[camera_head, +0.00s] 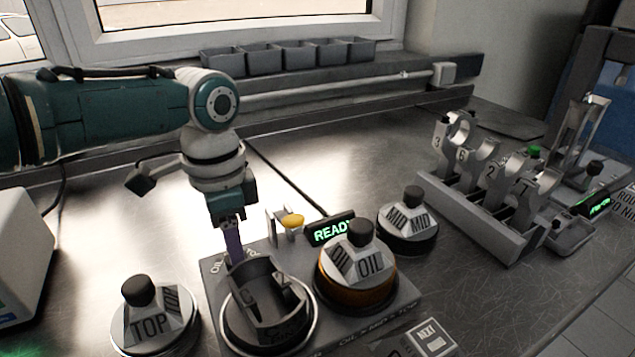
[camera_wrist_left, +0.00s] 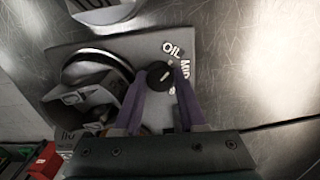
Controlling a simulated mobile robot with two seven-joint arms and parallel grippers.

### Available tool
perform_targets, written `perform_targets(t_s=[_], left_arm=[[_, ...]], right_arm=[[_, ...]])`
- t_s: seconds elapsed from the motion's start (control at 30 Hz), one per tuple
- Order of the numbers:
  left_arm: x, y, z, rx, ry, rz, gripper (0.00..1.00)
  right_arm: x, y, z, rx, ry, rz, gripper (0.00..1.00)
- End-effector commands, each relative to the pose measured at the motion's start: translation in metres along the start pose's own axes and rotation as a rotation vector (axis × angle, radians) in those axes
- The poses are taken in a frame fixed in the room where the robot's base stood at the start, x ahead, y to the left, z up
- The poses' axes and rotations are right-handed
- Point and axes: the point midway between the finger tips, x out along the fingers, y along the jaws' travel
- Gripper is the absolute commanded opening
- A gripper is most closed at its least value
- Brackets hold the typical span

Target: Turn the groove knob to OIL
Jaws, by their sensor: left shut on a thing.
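The groove knob (camera_wrist_left: 158,78) is a small black round knob with a pale line on top, seen in the left wrist view. The printed label OIL (camera_wrist_left: 172,49) is just above it and MID (camera_wrist_left: 186,70) is to its right. A third label below is mostly hidden by a finger. The pale line slants toward the upper right; I cannot tell exactly which label it points to. My left gripper (camera_wrist_left: 160,88) is shut on the knob, one purple finger on each side. In the head view the left gripper (camera_head: 234,250) points down at the grey base plate's (camera_head: 212,285) back left corner, hiding the knob.
A dark piston (camera_head: 268,290) sits in a ring on the plate, close to the gripper. Beside it stands the OIL block (camera_head: 358,268) on an orange-rimmed base. The MID block (camera_head: 407,222) and TOP block (camera_head: 152,315) stand apart. A sign (camera_head: 333,230) reads READY. Numbered rods (camera_head: 490,180) stand right.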

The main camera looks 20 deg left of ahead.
Motion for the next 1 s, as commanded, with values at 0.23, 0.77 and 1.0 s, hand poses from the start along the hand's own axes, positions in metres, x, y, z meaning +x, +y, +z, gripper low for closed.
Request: perform_targets(t_s=[0.23, 0.77, 1.0], left_arm=[[-0.0018, 0.0005, -0.0008, -0.142, 0.005, 0.002, 0.0], [-0.0003, 0.0005, -0.0004, -0.229, 0.006, 0.002, 0.0], [-0.0003, 0.0005, -0.0004, -0.229, 0.006, 0.002, 0.43]], right_arm=[[-0.0089, 0.0002, -0.0028, 0.0, 0.0, 0.0, 0.5], [-0.0118, 0.0002, -0.0035, 0.001, -0.001, -0.001, 0.5], [-0.0117, 0.0002, -0.0035, 0.001, -0.001, -0.001, 0.5]])
